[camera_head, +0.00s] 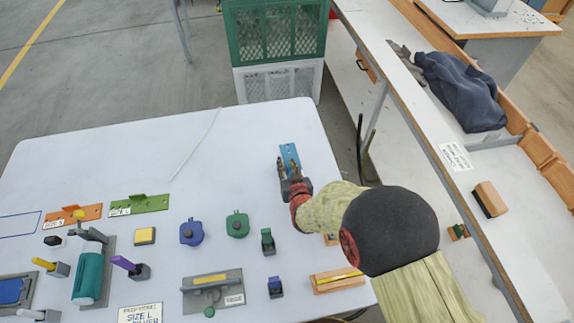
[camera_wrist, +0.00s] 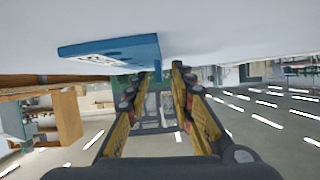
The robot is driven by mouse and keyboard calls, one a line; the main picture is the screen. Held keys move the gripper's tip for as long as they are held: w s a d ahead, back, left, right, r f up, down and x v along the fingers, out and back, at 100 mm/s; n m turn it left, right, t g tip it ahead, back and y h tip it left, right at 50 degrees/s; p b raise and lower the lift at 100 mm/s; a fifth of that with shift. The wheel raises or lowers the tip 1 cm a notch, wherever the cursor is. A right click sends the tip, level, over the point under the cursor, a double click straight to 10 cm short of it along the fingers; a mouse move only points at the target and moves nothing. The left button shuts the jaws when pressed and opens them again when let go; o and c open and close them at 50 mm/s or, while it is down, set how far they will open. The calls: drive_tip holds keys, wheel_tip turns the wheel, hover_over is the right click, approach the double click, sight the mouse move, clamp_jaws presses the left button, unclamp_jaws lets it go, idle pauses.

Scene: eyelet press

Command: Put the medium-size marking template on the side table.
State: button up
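A blue marking template (camera_head: 289,155) lies on the white table near its right side, apart from the orange template marked S (camera_head: 82,213) and the green one marked L (camera_head: 140,205). Its own size mark is not readable in the head view. My gripper (camera_head: 288,167) is at its near end. A gap shows between the tab and the right finger, so the gripper looks open.
A long white bench (camera_head: 408,95) at the right carries a dark cloth bag (camera_head: 460,90) and a sign (camera_head: 455,156). A floor gap separates it from the table. A green crate (camera_head: 275,45) stands behind. Several tools crowd the table's front; its back is mostly clear.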

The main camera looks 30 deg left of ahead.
drive_tip(key=shift+r, duration=0.25)
drive_tip(key=p+v, duration=0.3)
drive_tip(key=v, duration=0.9)
drive_tip(key=shift+a, duration=0.1)
